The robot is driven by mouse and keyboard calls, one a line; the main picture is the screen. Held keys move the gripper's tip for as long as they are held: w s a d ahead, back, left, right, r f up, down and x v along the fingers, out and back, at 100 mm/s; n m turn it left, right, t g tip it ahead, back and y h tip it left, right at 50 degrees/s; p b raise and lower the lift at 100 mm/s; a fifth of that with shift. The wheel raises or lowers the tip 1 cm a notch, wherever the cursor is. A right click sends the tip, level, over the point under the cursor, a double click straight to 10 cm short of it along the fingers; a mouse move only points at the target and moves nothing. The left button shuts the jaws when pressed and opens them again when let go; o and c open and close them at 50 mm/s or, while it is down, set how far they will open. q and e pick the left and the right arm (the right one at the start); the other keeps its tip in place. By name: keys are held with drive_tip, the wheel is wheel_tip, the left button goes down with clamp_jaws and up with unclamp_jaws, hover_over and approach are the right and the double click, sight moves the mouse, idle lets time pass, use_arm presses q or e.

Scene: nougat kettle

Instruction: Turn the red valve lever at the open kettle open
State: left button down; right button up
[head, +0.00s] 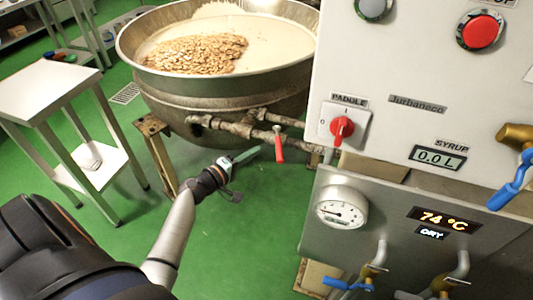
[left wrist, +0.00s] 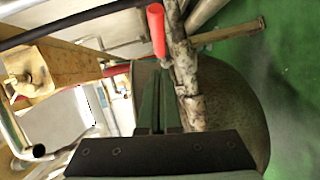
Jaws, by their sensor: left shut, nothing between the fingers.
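The open kettle (head: 225,80) is a large metal bowl holding a pale mass with a heap of nuts. Pipes run along its lower front. The red valve lever (head: 279,143) hangs down from the pipe, to the right of my left gripper. My left gripper (head: 243,157) is shut and empty, below the pipes and a little left of the lever. In the left wrist view the red lever (left wrist: 156,30) appears just beyond the shut fingers (left wrist: 158,85). I cannot tell whether the fingertips touch it. My right gripper is not in view.
A control panel (head: 400,60) stands at the right, with a red paddle knob (head: 342,128), a red button (head: 480,32), a gauge (head: 341,208) and blue-handled valves (head: 510,185). A white table (head: 50,90) stands at the left. The green floor (head: 235,240) below the kettle is clear.

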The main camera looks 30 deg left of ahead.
sight(278, 142)
use_arm(q)
drive_tip(key=shift+w+d+f, duration=0.2)
drive_tip(key=shift+w+d, duration=0.55)
drive_tip(key=shift+d, duration=0.05)
drive_tip(key=shift+w+d+f, duration=0.2)
drive_tip(key=shift+w+d, duration=0.5)
drive_tip(key=shift+d, duration=0.1)
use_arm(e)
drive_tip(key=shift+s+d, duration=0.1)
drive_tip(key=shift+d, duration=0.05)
use_arm(q)
drive_tip(key=shift+d, duration=0.15)
